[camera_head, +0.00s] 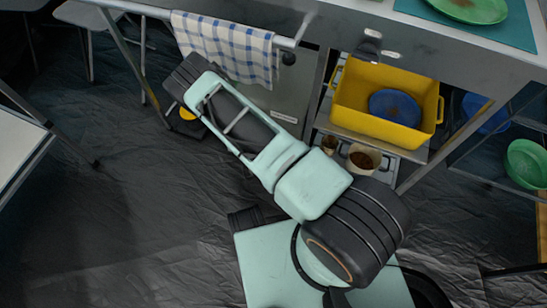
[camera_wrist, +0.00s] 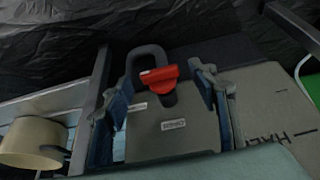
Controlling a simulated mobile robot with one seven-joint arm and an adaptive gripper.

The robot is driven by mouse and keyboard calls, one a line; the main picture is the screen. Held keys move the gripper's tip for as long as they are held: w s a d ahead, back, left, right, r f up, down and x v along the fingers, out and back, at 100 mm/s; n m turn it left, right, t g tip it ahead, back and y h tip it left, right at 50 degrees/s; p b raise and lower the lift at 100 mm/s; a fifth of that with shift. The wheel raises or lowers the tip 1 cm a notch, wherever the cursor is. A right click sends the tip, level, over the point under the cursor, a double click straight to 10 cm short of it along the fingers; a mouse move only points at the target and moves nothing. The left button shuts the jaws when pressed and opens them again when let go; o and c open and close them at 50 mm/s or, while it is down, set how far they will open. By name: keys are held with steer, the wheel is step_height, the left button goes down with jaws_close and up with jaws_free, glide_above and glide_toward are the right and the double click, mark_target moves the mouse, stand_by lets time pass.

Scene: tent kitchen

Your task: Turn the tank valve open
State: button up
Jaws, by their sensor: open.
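The tank (camera_wrist: 172,132) is a grey body with small white labels and a dark loop handle, seen in the wrist view. Its valve is a red knob (camera_wrist: 158,75) at the top of the body, in front of the loop. My gripper (camera_wrist: 163,80) is open, with one blue-grey finger on each side of the valve and visible space between each finger and the knob. I cannot tell how deep the fingers reach around it. In the head view, my arm reaches to the upper left and the tank and fingertips are hidden.
A checked towel (camera_head: 225,46) hangs on a rail beside my forearm. A yellow crate (camera_head: 352,99) sits under the counter (camera_head: 331,24), above a small cup (camera_head: 363,158). In the wrist view, a beige cylinder (camera_wrist: 33,141) is at left and a grey-brown panel (camera_wrist: 272,104) at right.

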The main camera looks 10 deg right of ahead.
steer(key=c, duration=1.2)
steer(key=shift+o, duration=0.2)
steer(key=shift+w+a+f+n+g+h, duration=0.2)
steer(key=shift+a+n+g+h, duration=0.1)
steer(key=shift+g+h, duration=0.6)
steer(key=shift+w+a+f+n+g+h, duration=0.1)
steer(key=shift+w+a+n+g+h, duration=0.15)
steer(key=shift+g+h, duration=0.6)
steer(key=shift+w+a+f+n+g+h, duration=0.15)
steer(key=shift+n+g+h, duration=0.25)
steer(key=shift+h, duration=0.95)
steer(key=shift+a+g+h, duration=0.1)
steer(key=shift+g+h, duration=0.15)
steer(key=shift+h, duration=0.25)
